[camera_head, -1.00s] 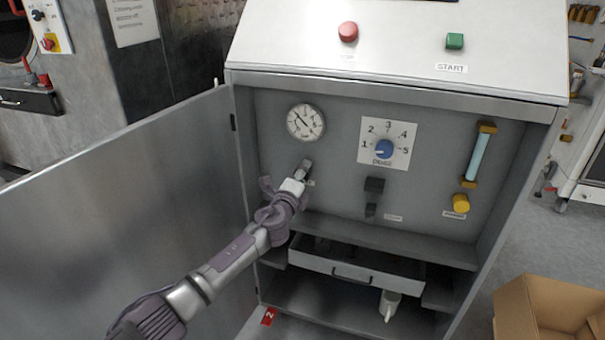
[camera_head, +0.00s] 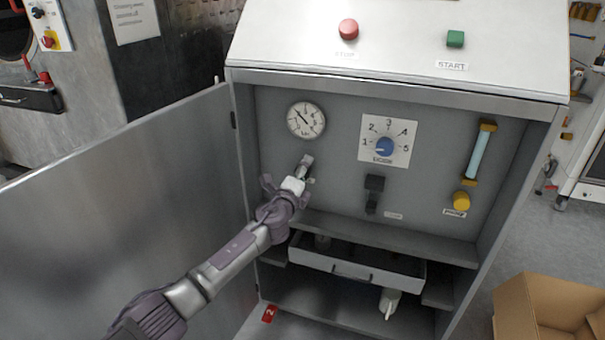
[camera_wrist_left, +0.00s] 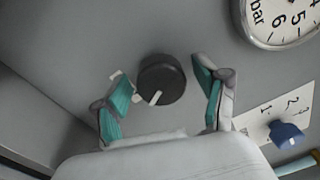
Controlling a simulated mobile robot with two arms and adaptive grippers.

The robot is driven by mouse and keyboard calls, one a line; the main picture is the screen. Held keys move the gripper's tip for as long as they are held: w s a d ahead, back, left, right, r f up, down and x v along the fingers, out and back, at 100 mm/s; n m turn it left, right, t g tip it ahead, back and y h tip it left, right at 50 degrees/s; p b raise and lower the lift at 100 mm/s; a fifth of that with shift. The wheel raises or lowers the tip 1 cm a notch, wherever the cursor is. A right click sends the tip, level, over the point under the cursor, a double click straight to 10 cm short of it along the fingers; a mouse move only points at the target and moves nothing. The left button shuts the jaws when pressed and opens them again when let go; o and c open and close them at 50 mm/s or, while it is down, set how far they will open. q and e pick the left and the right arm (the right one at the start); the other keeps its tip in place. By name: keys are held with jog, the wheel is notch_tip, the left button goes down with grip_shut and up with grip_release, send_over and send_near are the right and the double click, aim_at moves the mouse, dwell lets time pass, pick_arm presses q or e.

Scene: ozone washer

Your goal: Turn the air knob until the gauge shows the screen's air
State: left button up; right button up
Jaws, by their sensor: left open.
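The air knob is a dark round knob with a white mark (camera_wrist_left: 161,80), seen in the left wrist view; in the head view my gripper hides most of it. My left gripper (camera_wrist_left: 163,98) is open, with one finger on each side of the knob and gaps still showing. In the head view my left gripper (camera_head: 299,175) is at the panel below the gauge. The round white gauge (camera_head: 306,120) has a dark needle pointing up-left. Part of the gauge, marked bar, also shows in the left wrist view (camera_wrist_left: 282,14). The screen's reading is out of view.
A blue dial knob (camera_head: 385,147) sits on a numbered plate to the right. An open drawer (camera_head: 355,268) sticks out below. The open cabinet door (camera_head: 130,190) stands left of my arm.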

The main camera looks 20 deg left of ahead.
pick_arm(q)
jog(key=shift+s, duration=0.1)
jog(key=s, duration=1.1)
jog(key=shift+s+a+f, duration=0.15)
jog(key=shift+s+f, duration=0.05)
jog(key=shift+s, duration=0.2)
